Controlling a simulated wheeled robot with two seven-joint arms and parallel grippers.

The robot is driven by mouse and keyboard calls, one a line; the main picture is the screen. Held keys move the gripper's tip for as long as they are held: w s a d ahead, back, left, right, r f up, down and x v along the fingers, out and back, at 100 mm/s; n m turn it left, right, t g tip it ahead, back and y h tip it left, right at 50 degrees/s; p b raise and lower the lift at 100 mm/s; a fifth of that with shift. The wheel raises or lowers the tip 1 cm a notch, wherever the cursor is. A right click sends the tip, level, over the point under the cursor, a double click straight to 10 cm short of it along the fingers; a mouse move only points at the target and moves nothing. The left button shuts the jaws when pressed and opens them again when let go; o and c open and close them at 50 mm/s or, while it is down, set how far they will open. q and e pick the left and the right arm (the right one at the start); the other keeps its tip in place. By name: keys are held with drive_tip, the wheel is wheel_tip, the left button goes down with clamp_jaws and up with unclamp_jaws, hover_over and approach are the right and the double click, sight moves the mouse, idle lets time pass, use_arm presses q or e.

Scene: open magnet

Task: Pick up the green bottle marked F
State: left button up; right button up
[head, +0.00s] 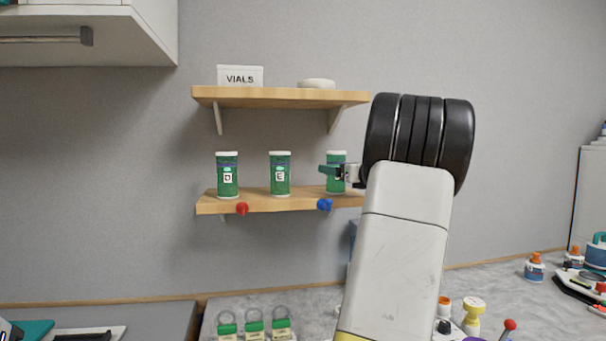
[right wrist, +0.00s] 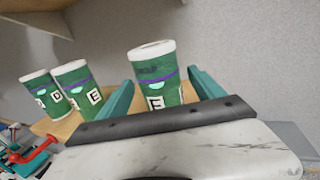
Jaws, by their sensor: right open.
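Three green bottles with white lids stand in a row on the lower wooden shelf. The right-hand one (head: 337,158) is partly hidden by my right gripper (head: 334,172) in the head view. In the right wrist view, this bottle (right wrist: 158,72) stands upright between the two teal fingers of my right gripper (right wrist: 162,78), with gaps on both sides. The lower part of its letter label is covered by the gripper body, so F or E is hard to tell. The right gripper is open. My left gripper is not visible.
Bottles D (head: 228,176) and E (head: 280,175) stand left on the lower shelf (head: 255,204), which has a red knob (head: 242,209) and a blue knob (head: 325,205) in front. The upper shelf (head: 280,97) holds a VIALS box (head: 240,76). Padlocks (head: 254,327) lie below.

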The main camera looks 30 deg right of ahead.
drive_tip(key=shift+w, duration=0.7)
drive_tip(key=c, duration=1.6)
clamp_jaws()
drive_tip(key=shift+r, duration=0.1)
